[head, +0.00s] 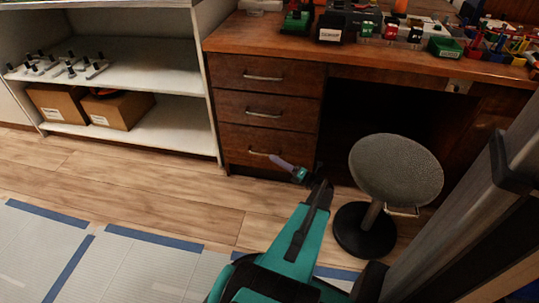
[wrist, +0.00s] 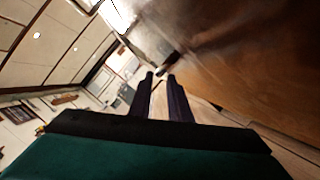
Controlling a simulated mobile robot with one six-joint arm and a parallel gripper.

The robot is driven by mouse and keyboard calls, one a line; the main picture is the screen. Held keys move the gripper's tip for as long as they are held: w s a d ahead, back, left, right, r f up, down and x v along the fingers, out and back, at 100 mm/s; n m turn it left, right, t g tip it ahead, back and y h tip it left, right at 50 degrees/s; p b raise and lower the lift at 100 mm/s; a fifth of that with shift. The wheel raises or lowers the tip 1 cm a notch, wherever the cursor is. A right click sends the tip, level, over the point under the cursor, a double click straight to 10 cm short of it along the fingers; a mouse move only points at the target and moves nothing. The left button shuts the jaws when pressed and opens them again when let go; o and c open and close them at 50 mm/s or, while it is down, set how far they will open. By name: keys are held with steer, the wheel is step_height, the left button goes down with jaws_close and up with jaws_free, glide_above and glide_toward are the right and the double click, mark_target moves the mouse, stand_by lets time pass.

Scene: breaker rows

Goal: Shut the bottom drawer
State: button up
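The brown wooden bottom drawer (head: 240,146) is the lowest of three in the desk, with a pale bar handle partly hidden by my gripper. Its front looks about level with the drawers above; I cannot tell whether a small gap remains. My gripper (head: 272,157) is at the right half of this drawer front, fingers pointing left toward the handle. Contact cannot be made out. In the wrist view my gripper's two dark fingers (wrist: 160,76) stand a little apart with nothing clearly held between them. A brown wooden surface (wrist: 250,65) fills the right side there, very close.
A grey round stool (head: 395,170) stands right of the drawers, close to my arm. A white shelf (head: 150,72) with cardboard boxes (head: 118,110) is at the left. The desk top (head: 260,35) carries tools and bins. The wooden floor (head: 130,170) before the drawers is clear.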

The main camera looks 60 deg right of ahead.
steer(key=p+v, duration=0.2)
steer(key=v, duration=0.6)
steer(key=shift+w, duration=0.1)
